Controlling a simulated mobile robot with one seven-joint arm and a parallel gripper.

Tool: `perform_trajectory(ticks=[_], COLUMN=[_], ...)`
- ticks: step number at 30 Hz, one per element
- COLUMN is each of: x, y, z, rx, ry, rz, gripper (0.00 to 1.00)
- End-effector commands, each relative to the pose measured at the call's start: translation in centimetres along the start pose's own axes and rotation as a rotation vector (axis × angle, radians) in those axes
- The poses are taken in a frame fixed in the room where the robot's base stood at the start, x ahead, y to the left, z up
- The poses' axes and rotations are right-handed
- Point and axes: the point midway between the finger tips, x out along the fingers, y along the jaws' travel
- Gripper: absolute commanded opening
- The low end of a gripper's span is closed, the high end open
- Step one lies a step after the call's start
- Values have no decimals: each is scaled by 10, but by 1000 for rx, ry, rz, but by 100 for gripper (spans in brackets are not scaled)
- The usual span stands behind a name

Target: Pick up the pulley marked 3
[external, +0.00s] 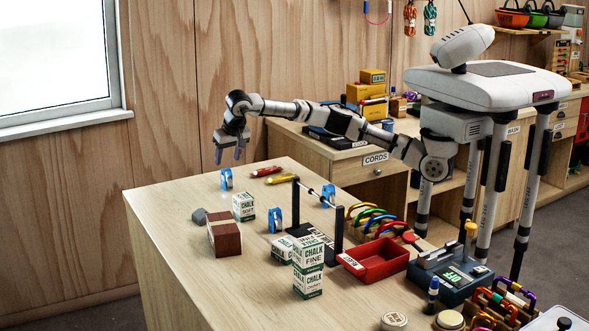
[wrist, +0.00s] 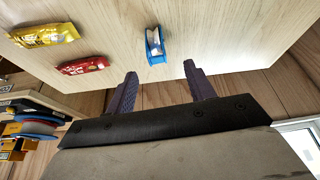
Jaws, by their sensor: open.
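My gripper (external: 229,155) is open and empty, fingers down, above the far-left pulley. In the wrist view, one blue pulley (wrist: 155,46) with a pale wheel lies beyond my open fingertips (wrist: 161,70), apart from them.
Red (external: 266,171) and yellow (external: 282,179) packets lie right of the far-left pulley. Chalk boxes (external: 243,207), a brown block (external: 225,236), a grey lump (external: 199,216), a black rack with a bar (external: 338,225) and a red tray (external: 384,259) occupy the table. The left front is clear.

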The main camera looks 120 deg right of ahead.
Motion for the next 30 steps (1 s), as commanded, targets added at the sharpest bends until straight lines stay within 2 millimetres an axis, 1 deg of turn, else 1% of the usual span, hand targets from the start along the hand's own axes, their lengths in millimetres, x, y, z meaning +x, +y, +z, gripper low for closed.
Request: perform_trajectory(ticks=[1,3,8,10,15,18,21,27,30], x=[8,16,26,32,58,69,74,74,74], y=[0,0,0,2,6,5,5,5,5], z=[0,0,0,-1,-1,0,0,0,0], rx=[-1,-1,1,1,0,0,0,0,0], ry=[-1,0,-1,-1,-3,-1,0,1,1], rz=[0,-1,-2,-2,-1,-3,-4,-4,-4], gripper=[54,54,54,54,54,54,54,54,41])
